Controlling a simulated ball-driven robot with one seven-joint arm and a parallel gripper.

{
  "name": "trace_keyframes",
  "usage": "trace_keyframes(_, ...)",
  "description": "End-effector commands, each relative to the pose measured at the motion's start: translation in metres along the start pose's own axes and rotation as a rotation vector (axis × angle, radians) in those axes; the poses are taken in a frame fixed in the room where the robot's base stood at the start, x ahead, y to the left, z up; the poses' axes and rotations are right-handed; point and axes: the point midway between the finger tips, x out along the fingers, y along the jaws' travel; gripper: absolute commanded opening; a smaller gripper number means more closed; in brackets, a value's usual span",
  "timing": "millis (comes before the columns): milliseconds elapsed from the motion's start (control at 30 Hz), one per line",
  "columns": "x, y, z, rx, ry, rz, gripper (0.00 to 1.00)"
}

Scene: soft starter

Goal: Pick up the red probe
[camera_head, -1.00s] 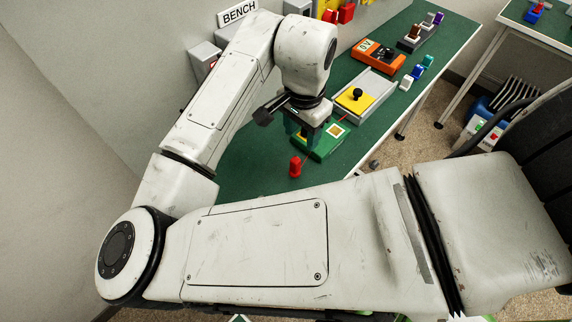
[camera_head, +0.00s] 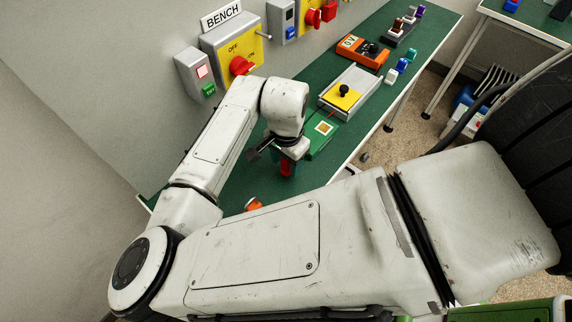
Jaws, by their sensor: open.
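The red probe (camera_head: 286,169) stands on the green bench top near its front part, directly below my wrist.
A green tester (camera_head: 322,128) lies just right of my gripper, with a grey tray holding a yellow plate (camera_head: 342,97) beyond it. An orange object (camera_head: 253,204) is partly hidden by my arm. An orange meter (camera_head: 364,55) sits farther back. Wall boxes (camera_head: 232,52) line the left.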

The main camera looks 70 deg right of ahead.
Motion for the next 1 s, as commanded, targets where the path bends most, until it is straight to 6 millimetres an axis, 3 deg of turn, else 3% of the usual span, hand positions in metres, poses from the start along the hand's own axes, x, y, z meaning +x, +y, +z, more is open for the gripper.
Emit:
trace_keyframes(267, 0.0049, 0.0002, 0.0001, 0.000, 0.000, 0.000, 0.53)
trace_keyframes(833, 0.0044, 0.0001, 0.0001, -0.001, 0.000, 0.000, 0.01)
trace_keyframes(1000, 0.0043, 0.0000, 0.0000, -0.001, 0.000, 0.000, 0.00)
